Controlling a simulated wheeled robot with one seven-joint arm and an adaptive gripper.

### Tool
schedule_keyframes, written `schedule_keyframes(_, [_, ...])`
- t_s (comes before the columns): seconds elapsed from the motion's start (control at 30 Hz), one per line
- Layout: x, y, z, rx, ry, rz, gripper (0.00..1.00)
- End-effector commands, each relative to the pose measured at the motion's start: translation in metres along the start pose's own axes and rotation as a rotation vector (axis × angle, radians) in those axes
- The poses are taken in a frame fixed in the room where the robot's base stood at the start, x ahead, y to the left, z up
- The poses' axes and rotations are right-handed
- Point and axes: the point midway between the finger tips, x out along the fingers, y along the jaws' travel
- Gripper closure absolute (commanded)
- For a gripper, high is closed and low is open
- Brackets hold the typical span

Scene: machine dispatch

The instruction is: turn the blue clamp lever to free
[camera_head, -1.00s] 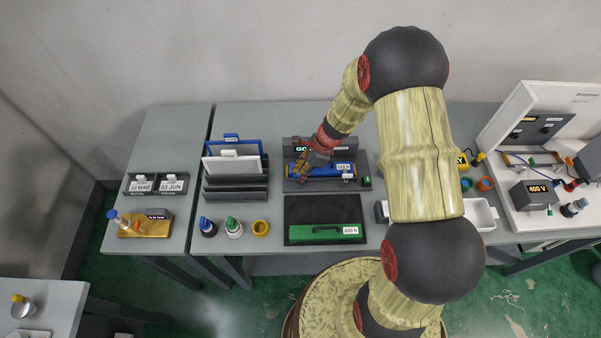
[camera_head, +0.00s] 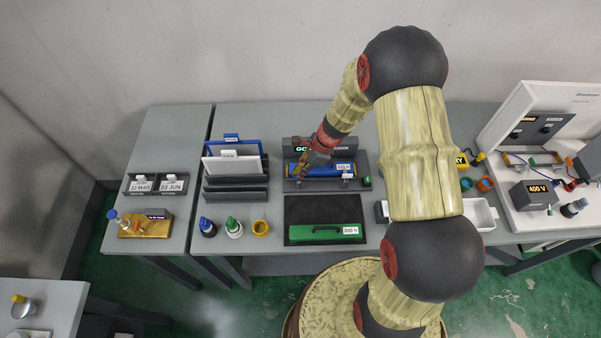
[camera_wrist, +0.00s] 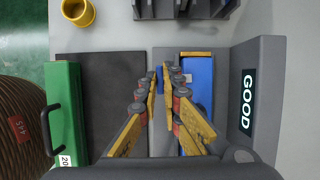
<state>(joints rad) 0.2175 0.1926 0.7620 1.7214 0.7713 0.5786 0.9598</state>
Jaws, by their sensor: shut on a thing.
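A blue block (camera_head: 330,169) lies in a grey fixture (camera_head: 362,158) on the middle table. It also shows in the wrist view (camera_wrist: 199,85), with a yellow strip at its end. My gripper (camera_head: 301,172) reaches down at the fixture's left front. In the wrist view my gripper (camera_wrist: 163,75) is shut, its fingertips close together at the near side of the block. A small blue piece (camera_wrist: 159,76), which looks like the clamp lever, shows between the fingertips. The fingers hide most of it, so its angle cannot be told. In the head view my gripper hides it.
The fixture's back wall carries a sign (camera_wrist: 247,101) reading GOOD. A dark mat (camera_head: 300,212) with a green block (camera_head: 325,234) lies in front. A rack (camera_head: 236,188) and a yellow cup (camera_head: 261,228) stand to the left. A white tray (camera_head: 480,222) is to the right.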

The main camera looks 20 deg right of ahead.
Motion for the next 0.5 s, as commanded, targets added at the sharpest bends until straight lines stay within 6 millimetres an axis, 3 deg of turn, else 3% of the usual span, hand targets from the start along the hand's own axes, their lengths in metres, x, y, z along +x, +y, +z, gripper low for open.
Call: schedule_keyframes(0.5, [0.0004, -0.0035, 0.0011, -0.346, -0.001, 0.143, 1.00])
